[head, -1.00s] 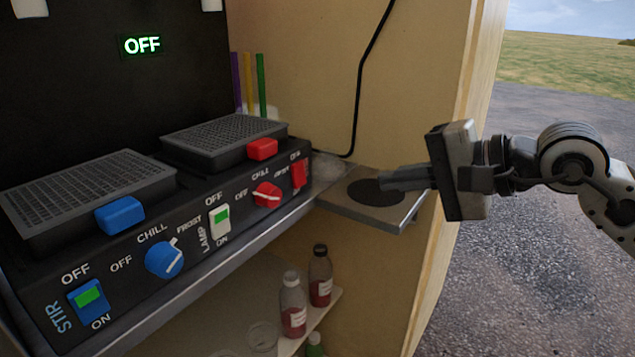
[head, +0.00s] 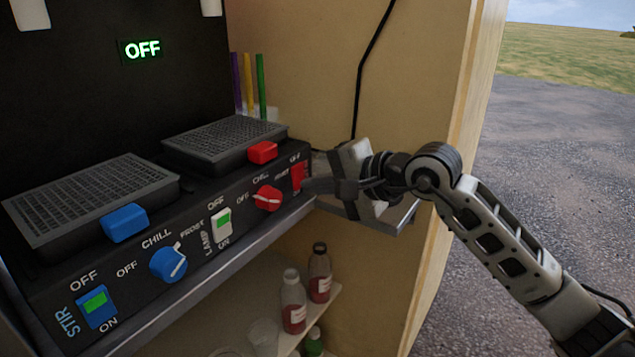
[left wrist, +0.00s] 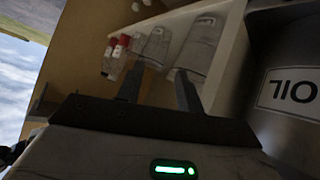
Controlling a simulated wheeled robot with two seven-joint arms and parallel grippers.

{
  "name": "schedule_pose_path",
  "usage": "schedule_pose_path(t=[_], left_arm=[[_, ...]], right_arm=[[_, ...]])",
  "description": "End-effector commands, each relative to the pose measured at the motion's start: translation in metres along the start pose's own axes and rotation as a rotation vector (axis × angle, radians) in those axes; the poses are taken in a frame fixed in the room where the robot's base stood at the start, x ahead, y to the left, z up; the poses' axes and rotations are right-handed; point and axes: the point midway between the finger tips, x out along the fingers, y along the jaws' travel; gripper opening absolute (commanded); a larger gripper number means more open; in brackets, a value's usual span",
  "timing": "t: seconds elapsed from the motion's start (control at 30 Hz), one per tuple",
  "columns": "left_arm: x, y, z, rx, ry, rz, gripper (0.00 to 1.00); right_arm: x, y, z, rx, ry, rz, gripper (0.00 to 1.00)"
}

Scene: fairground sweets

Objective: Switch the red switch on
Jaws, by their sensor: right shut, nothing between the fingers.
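The red switch (head: 298,170) is at the right end of the black control panel, with a partly legible label above it. Its lower part is close to my right fingertips, and I cannot tell whether they touch it. My right gripper (head: 308,186) is shut and empty, reaching in from the right with its fingers pointing left at the switch. My left gripper (left wrist: 158,90) shows only in the left wrist view, its two dark fingers apart with nothing visible between them.
Left of the switch are a red knob (head: 268,198), a white lamp switch (head: 221,229), a blue knob (head: 168,264) and a blue stir switch (head: 96,307). A metal shelf (head: 398,216) is behind my right gripper. Bottles (head: 293,303) stand below. A sign (head: 142,50) reads OFF.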

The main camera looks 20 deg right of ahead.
Motion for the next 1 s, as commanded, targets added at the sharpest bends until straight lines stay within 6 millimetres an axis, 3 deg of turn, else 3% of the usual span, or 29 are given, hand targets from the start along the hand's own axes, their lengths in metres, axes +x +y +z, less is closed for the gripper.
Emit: schedule_pose_path(t=[0.3,0.47,1.0], left_arm=[[0.000,0.000,-0.001,-0.003,0.005,0.000,0.36],[0.013,0.001,0.013,-0.012,0.009,0.013,0.36],[0.010,0.005,-0.002,0.003,0.017,0.027,0.36]], right_arm=[[0.001,0.000,0.000,0.000,0.001,-0.001,0.00],[0.007,0.006,-0.001,-0.003,0.002,-0.039,0.00],[0.000,-0.011,-0.001,-0.001,0.002,-0.048,0.00]])
